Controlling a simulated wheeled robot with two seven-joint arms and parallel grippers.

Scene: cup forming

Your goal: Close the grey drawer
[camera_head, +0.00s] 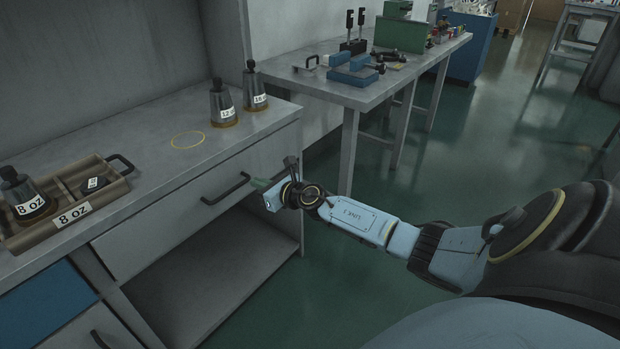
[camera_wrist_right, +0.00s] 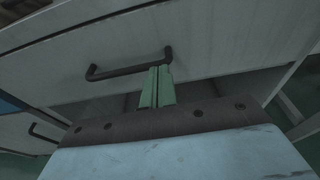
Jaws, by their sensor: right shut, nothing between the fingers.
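The grey drawer (camera_head: 190,222) is under the worktop and its front looks about flush with the cabinet; I cannot tell whether a small gap is left. Its dark bar handle (camera_head: 226,188) is on the front, and it also shows in the right wrist view (camera_wrist_right: 130,65). My right gripper (camera_head: 262,184) is at the drawer front, to the right of the handle. In the right wrist view its green fingers (camera_wrist_right: 157,87) are together and empty, by the handle's right end. I cannot tell whether they touch the drawer. My left gripper is not in view.
A wooden tray (camera_head: 118,188) with an 8 oz weight (camera_head: 26,200) stands on the worktop at left. Two dark labelled weights (camera_head: 222,105) (camera_head: 254,88) stand farther back. An open shelf (camera_head: 215,265) is below the drawer. A blue drawer front (camera_head: 45,302) is at lower left.

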